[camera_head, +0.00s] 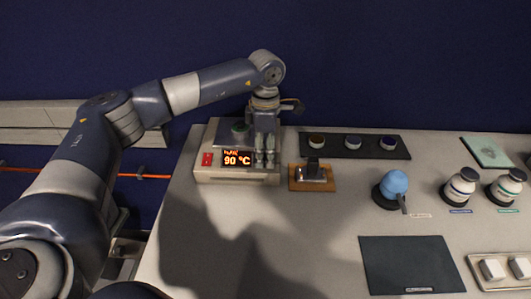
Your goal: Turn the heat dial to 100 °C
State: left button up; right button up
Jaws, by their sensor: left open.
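A beige heater box (236,176) stands at the table's back left corner. Its red display (237,159) reads 90 °C, and a red switch (207,159) sits to the left of the display. My left gripper (264,160) points down over the right part of the box front and is open. The heat dial is not clearly visible; the gripper covers the place right of the display, and I cannot tell whether the fingers touch a dial. A dark green round piece (239,130) shows on top of the box. My right gripper is not in view.
An orange-brown stand with a metal piece (312,175) is close right of the box. Behind it lies a dark strip (333,148) with several round jars. A blue ball on a stand (393,185), white bottles (459,187) and a dark mat (410,262) lie farther right.

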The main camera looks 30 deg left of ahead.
aim_at(265, 157)
pick_arm(q)
notch_tip(265, 157, up, 11)
dwell(0.3)
dwell(0.5)
